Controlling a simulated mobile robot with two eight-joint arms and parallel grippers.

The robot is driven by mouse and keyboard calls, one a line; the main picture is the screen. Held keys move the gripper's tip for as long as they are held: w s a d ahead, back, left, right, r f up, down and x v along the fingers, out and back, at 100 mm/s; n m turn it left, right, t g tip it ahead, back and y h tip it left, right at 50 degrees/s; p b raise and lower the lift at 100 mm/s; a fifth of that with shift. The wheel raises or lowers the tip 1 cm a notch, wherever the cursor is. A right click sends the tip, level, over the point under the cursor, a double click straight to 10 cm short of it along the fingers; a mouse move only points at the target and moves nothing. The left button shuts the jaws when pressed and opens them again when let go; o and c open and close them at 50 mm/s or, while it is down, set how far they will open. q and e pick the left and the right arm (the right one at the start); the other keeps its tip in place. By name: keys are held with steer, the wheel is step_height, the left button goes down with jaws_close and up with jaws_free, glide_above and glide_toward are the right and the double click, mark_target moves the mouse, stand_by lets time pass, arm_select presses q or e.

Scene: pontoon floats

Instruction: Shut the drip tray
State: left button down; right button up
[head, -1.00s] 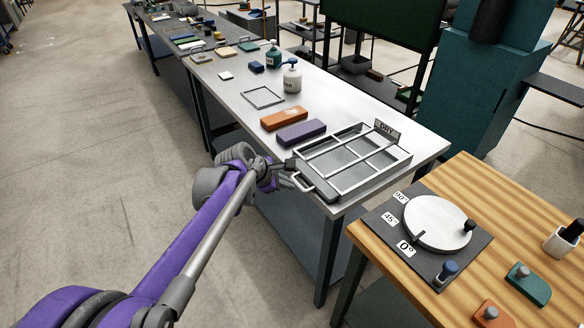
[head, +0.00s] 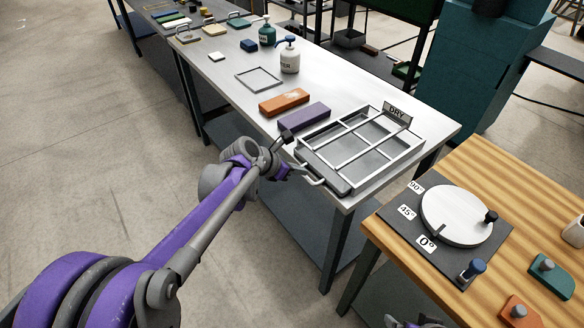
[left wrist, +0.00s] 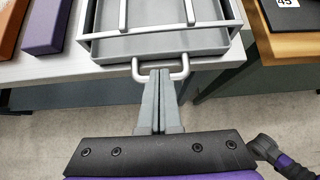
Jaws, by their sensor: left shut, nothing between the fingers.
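The drip tray (head: 327,176) is a flat grey tray under a silver drying rack (head: 358,140) with a DRY sign (head: 397,112). Its front part sticks out past the rack's front bar, toward the bench edge. Its U-shaped handle (head: 314,182) points out over that edge. In the left wrist view the tray front (left wrist: 160,46) and handle (left wrist: 180,74) lie straight ahead. My left gripper (head: 297,168) is shut and empty, its fingertips (left wrist: 160,72) at the middle of the handle. I cannot tell whether they touch it.
A purple block (head: 304,116) and an orange block (head: 284,102) lie left of the rack on the metal bench (head: 222,88). A wooden table (head: 500,178) with a round dial plate (head: 456,212) stands close on the right. Open floor lies to the left.

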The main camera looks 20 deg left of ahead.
mark_target(327, 166)
arm_select(q)
steer(key=shift+x, duration=2.15)
steer(key=shift+w, duration=0.15)
steer(key=w+d, duration=0.2)
steer(key=w, duration=0.1)
steer(key=shift+w+d, duration=0.3)
steer(key=shift+r, duration=0.1)
steer(key=shift+r, duration=0.1)
